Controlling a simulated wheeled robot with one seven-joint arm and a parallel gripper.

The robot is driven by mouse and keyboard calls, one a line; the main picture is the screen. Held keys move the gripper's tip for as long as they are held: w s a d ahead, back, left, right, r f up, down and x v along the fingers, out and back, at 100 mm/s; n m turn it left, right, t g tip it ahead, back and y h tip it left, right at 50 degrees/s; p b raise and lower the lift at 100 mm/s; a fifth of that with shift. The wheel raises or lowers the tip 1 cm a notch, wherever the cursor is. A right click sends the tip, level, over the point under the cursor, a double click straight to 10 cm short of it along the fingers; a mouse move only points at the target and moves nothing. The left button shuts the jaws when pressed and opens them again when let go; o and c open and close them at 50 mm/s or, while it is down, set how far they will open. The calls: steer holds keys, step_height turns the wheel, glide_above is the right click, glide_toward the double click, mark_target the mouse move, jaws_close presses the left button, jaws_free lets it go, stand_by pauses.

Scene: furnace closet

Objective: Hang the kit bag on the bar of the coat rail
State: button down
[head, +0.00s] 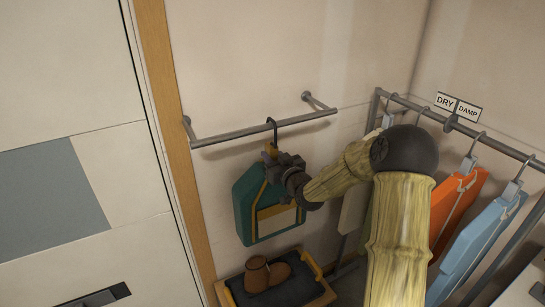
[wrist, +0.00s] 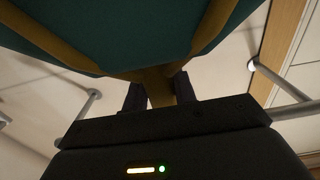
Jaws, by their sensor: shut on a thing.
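The kit bag (head: 247,213) is dark green with yellow trim and a pale front panel. It hangs upright below the wall-mounted bar of the coat rail (head: 225,136) in the head view. My gripper (head: 271,156) is shut on the bag's yellow top handle, just under the bar. A dark hook (head: 272,128) rises above the handle and its top curves at the bar; I cannot tell whether it bears on it. In the wrist view the bag (wrist: 120,30) fills the top, with its yellow strap between my jaws (wrist: 160,88). The bar (wrist: 290,112) passes behind my gripper.
A second rail (head: 478,137) at right carries orange and light blue garments on hangers, near DRY and DAMP signs (head: 457,105). Brown boots (head: 266,274) stand in a wooden tray (head: 318,296) below the bag. A wooden door post (head: 178,130) is left of the bar.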

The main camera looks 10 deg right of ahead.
steer(key=shift+b, duration=0.35)
stand_by(0.3)
steer(key=c, duration=1.1)
jaws_free()
steer(key=shift+o, duration=0.2)
steer(key=shift+f, duration=0.1)
steer(key=shift+s, duration=0.1)
steer(key=b+v, duration=0.4)
steer(key=v, duration=1.3)
steer(key=shift+b, duration=0.35)
steer(key=shift+s, duration=0.1)
